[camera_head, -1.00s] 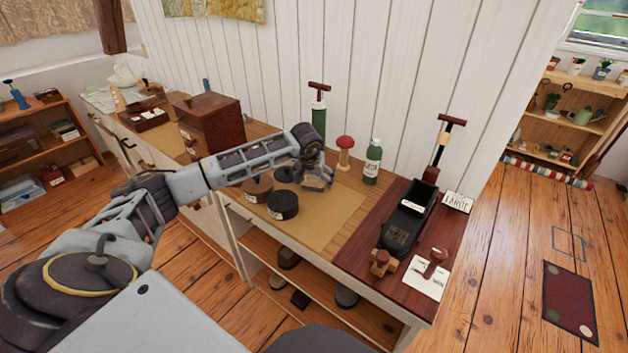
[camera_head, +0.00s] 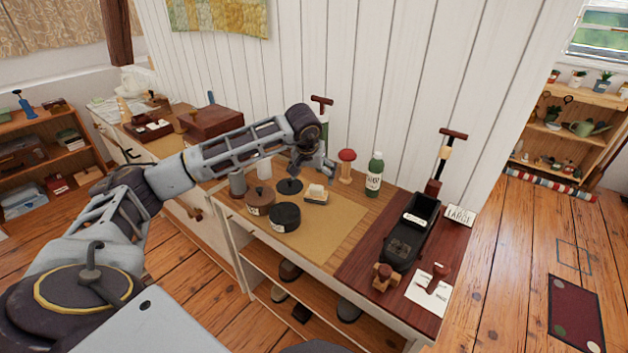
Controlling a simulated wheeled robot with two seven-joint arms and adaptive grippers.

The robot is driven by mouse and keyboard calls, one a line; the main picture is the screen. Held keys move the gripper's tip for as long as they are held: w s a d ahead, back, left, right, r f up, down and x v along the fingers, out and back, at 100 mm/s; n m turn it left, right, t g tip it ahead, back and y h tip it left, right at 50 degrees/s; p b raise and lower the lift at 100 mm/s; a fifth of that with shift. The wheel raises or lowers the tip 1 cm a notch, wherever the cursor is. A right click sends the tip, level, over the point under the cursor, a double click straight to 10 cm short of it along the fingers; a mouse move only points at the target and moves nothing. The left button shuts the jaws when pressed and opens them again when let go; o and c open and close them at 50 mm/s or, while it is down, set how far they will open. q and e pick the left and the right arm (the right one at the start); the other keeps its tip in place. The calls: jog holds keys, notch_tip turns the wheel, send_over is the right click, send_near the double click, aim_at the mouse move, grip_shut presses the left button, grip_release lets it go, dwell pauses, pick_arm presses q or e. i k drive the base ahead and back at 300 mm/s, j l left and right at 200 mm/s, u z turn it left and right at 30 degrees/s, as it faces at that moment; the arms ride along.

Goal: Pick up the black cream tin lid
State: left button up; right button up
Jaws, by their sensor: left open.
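The black cream tin lid (camera_head: 289,186) is a flat dark disc with a small knob. It lies on the tan mat (camera_head: 318,236) behind the round black tin (camera_head: 285,216). A brown lidded tin (camera_head: 259,201) stands to the left of the black tin. My left gripper (camera_head: 325,171) is open and empty. It hangs above the worktop, to the right of and behind the lid, and does not touch it. My right gripper is not in view.
A pale-topped block (camera_head: 316,194) sits right of the lid. A red-topped wooden stand (camera_head: 346,166) and a green bottle (camera_head: 374,174) stand farther right. The mat's front right is clear.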

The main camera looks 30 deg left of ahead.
aim_at(288, 186)
jog(key=u, duration=1.35)
